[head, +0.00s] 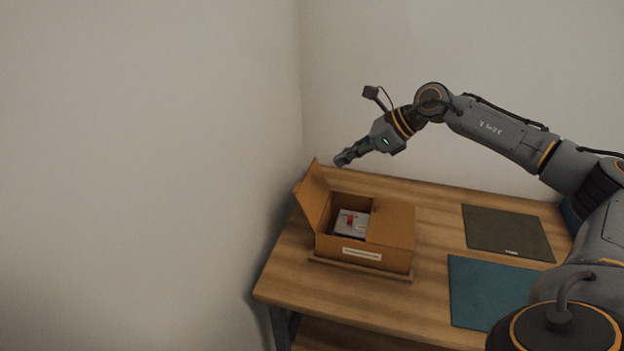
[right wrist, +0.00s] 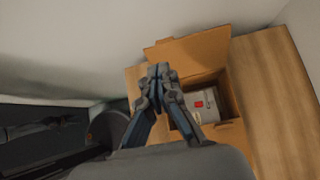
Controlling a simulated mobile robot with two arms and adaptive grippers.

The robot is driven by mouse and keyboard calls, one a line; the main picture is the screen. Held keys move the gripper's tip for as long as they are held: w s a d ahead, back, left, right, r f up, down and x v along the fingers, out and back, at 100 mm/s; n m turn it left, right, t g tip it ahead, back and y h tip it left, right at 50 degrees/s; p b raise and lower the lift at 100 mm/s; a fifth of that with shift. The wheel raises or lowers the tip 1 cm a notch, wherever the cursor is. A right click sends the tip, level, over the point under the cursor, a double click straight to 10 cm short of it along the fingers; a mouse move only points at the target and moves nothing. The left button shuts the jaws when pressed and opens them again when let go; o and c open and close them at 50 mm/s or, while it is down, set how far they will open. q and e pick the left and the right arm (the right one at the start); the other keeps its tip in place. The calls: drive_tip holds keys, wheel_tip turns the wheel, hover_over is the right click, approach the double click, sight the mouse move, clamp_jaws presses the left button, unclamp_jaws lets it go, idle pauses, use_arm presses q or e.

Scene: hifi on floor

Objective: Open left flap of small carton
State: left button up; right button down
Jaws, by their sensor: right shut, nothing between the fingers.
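A small brown carton (head: 345,246) with a white label on its front stands on the wooden table. Its left flap (head: 313,193) stands up and leans outward to the left; it also shows in the right wrist view (right wrist: 190,55). The right flap (head: 391,222) lies flat over the right part of the opening. A grey item with a red part (head: 350,223) sits inside the carton. My right gripper (head: 341,161) is shut and empty, above and behind the carton; its fingers show in the right wrist view (right wrist: 159,73). My left gripper is not in view.
A dark olive mat (head: 507,232) and a teal mat (head: 487,290) lie on the table (head: 436,206) right of the carton. A thin brown strip (head: 360,270) lies along the carton's front. Walls stand close on the left and behind.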

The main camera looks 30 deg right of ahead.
drive_tip(key=s+d, duration=0.1)
drive_tip(key=d, duration=0.1)
drive_tip(key=p, duration=0.5)
approach(304, 186)
drive_tip(key=shift+g+h, duration=0.3)
drive_tip(key=x, duration=0.5)
drive_tip(key=shift+w+a+f, duration=0.1)
drive_tip(key=shift+w+a, duration=0.2)
drive_tip(key=shift+w+a+f, duration=0.25)
drive_tip(key=shift+w, duration=0.05)
